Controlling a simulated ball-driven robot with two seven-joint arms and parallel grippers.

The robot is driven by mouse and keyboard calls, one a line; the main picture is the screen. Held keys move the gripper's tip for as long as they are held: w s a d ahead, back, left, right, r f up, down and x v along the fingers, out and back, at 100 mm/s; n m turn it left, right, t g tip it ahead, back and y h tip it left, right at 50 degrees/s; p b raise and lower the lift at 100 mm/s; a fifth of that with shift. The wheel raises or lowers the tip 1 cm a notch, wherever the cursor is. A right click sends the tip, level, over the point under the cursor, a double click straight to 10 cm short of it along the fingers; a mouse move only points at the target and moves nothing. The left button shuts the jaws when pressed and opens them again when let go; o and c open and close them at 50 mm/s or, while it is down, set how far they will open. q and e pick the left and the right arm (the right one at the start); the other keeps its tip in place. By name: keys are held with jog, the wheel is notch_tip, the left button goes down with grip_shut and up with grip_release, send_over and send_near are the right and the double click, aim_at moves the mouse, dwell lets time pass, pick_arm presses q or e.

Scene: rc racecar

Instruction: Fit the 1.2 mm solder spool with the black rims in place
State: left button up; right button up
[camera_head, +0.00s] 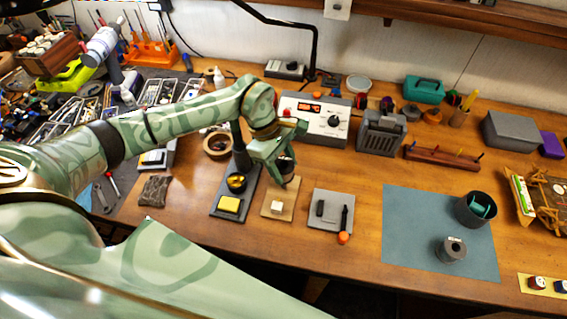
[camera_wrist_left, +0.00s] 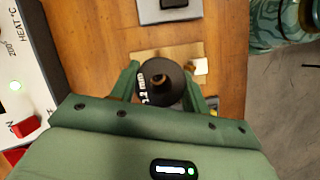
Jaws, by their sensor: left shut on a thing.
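The black-rimmed spool (camera_wrist_left: 160,92) is between the fingers of my left gripper (camera_wrist_left: 161,84). Its upper rim faces the wrist camera and carries white lettering ending in "2 mm". A tan-brown centre shows in its hole; I cannot tell whether that is a peg or the board below. In the head view the left gripper (camera_head: 283,172) is over the far part of a small wooden board (camera_head: 269,212), with a dark bit of the spool (camera_head: 286,164) showing. A cream block (camera_head: 277,207) sits on the board's near part. The fingers hide the spool's underside. My right gripper is out of view.
A soldering-iron stand with a yellow sponge (camera_head: 229,204) is left of the board; a grey plate (camera_head: 331,212) with black tools is right. The soldering station (camera_head: 315,119) stands behind. A blue mat (camera_head: 420,215) holds a grey spool (camera_head: 451,249) and a dark cup (camera_head: 477,210).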

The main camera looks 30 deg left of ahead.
pick_arm(q)
jog(key=shift+f+b, duration=0.5)
jog(key=shift+f, duration=0.35)
jog(key=shift+s+d+f+b, duration=0.15)
jog(key=shift+f+b, duration=0.15)
jog(key=shift+f, duration=0.15)
jog(key=shift+s+f+b, duration=0.15)
jog(key=shift+f+b, duration=0.15)
jog(key=shift+f, duration=0.1)
jog(key=shift+f+b, duration=0.45)
jog(key=shift+f, duration=0.25)
jog(key=o, duration=1.2)
jog(key=shift+w, duration=0.25)
jog(key=o, duration=0.4)
jog(key=shift+r, duration=0.1)
jog(key=shift+r, duration=0.1)
